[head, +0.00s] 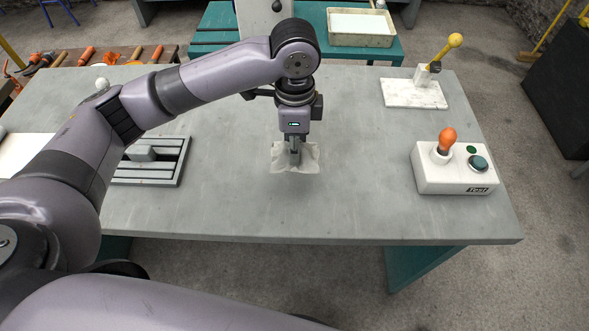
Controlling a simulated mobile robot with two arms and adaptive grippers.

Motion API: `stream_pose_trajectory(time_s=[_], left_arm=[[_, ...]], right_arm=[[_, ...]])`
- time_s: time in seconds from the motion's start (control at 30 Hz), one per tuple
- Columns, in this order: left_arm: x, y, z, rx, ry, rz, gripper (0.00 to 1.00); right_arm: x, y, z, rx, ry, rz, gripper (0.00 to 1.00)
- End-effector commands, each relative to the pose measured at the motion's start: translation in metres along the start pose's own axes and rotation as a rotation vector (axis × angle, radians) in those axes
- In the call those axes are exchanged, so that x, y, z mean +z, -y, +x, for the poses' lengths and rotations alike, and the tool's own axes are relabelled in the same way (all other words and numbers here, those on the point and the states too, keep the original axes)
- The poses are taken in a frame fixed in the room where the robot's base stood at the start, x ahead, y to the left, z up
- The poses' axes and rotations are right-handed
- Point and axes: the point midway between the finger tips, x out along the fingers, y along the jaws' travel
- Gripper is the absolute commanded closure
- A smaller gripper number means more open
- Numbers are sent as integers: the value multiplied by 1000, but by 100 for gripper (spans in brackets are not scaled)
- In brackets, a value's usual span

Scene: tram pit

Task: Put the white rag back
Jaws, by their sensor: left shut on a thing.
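The white rag (308,158) is a small crumpled off-white cloth at the middle of the grey workbench (350,205). My left gripper (295,158) points straight down over it, with its fingers shut on the rag. The fingers hide part of the cloth. I cannot tell whether the rag touches the bench or hangs just above it. My right gripper is not in view.
A white test box (430,180) with an orange bulb and a lever switch (415,93) stand on the bench's right. A slotted grey tray (165,178) lies left. Tools (85,56) and a cream tray (360,38) are behind. Bench space around the rag is clear.

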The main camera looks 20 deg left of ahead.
Motion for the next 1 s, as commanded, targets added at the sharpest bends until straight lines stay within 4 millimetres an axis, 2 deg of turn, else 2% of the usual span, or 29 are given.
stream_pose_trajectory(time_s=[0.1,0.2,0.47,0.5,0.6,0.73,1.0], left_arm=[[1,0,29,3,3,-2,96],[1,0,45,1,2,0,96],[1,-1,72,2,2,-1,96],[1,-1,74,4,3,-2,96],[1,0,87,3,2,-2,96],[0,0,95,-1,0,0,96],[0,0,97,0,0,0,96]], right_arm=[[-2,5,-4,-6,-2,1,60],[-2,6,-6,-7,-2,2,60],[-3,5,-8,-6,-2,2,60],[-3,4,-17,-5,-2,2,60],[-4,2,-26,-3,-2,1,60],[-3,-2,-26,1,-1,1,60],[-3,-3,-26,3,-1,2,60]])
